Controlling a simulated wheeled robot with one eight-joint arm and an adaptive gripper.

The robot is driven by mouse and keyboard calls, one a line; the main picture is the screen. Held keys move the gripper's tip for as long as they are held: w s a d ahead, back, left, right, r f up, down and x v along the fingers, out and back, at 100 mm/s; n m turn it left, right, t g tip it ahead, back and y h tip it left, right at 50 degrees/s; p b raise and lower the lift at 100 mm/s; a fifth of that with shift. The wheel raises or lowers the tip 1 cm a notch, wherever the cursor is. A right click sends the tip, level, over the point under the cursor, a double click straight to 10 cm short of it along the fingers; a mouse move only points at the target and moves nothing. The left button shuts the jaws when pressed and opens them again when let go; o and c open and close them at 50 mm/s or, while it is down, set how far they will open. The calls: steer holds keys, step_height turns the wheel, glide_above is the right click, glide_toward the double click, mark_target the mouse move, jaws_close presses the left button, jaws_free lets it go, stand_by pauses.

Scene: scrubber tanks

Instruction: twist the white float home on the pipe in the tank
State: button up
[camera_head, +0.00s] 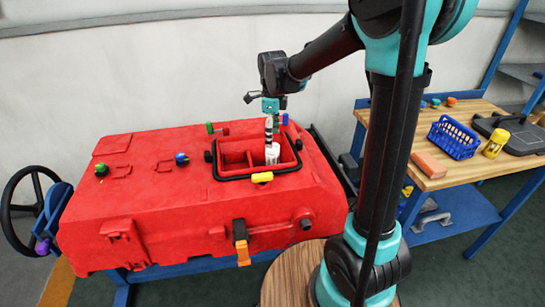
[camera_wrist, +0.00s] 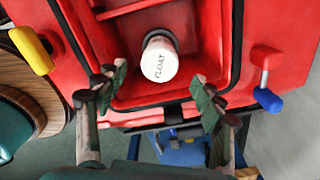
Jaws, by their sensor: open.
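In the head view the float (camera_head: 272,153) shows as a small white cylinder in the right part of the opening. The red tank (camera_head: 190,205) has a black-rimmed opening. My gripper (camera_wrist: 160,90) is open, its two fingers apart on the left and right below the float in the picture. It holds nothing. In the head view my gripper (camera_head: 269,121) is above the opening.
A yellow handle (camera_head: 262,177) lies at the front rim of the opening. A red-and-blue knob (camera_wrist: 266,80) is at the right in the wrist view. A wooden table (camera_head: 430,178) with a blue basket (camera_head: 453,137) stands at the right. Red divider walls flank the float.

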mark_target(273, 158)
step_height(273, 158, down, 11)
steer(key=shift+r, duration=0.15)
steer(key=shift+c, duration=0.4)
steer(key=c, duration=1.2)
steer(key=shift+m, duration=1.3)
steer(key=shift+m, duration=1.3)
